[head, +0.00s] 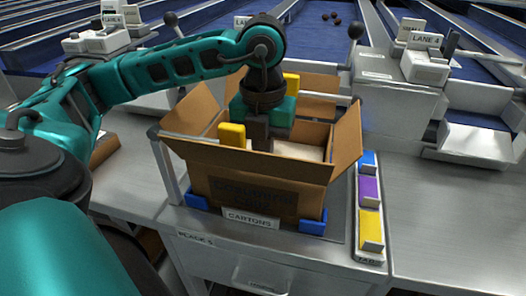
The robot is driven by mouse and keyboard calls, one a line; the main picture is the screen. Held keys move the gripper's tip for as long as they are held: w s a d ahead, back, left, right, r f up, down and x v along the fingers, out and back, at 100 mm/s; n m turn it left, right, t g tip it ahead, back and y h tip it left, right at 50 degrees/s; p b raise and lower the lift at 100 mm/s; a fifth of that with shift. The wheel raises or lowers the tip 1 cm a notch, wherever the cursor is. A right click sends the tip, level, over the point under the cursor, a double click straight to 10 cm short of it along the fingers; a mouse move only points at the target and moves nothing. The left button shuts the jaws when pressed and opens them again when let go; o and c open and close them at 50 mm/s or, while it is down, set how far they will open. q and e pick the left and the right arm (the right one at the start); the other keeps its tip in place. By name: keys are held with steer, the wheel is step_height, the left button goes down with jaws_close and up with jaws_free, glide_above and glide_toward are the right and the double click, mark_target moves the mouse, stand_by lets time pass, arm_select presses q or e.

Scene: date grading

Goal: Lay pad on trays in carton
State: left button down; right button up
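The open brown carton (250,199) stands upright between blue corner blocks on the bench, its flaps spread outward. A flat, pale sheet-like surface (299,152) shows inside it; I cannot tell whether this is the pad or a tray. My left gripper (260,140) points down into the carton above or against this surface, and its fingertips are hidden. Two yellow pieces (232,134) (291,83) show beside the gripper; what they belong to is unclear. I cannot see whether the gripper holds anything. My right gripper is not in view.
A "CARTONS" label (251,218) is in front of the carton. A rack with blue, purple and yellow tag blocks (370,192) stands at its right. Lane machines (410,85) and blue lanes lie behind. The steel bench at right (450,220) is clear.

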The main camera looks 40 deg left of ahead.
arm_select(q)
steer(key=c, duration=0.9)
jaws_free()
steer(key=shift+c, duration=0.2)
steer(key=shift+r+p, duration=0.35)
steer(key=shift+r, duration=0.05)
steer(key=shift+r+p, duration=2.3)
steer(key=shift+r, duration=0.65)
step_height(320, 180, up, 5)
steer(key=p, duration=0.4)
steer(key=shift+r, duration=0.2)
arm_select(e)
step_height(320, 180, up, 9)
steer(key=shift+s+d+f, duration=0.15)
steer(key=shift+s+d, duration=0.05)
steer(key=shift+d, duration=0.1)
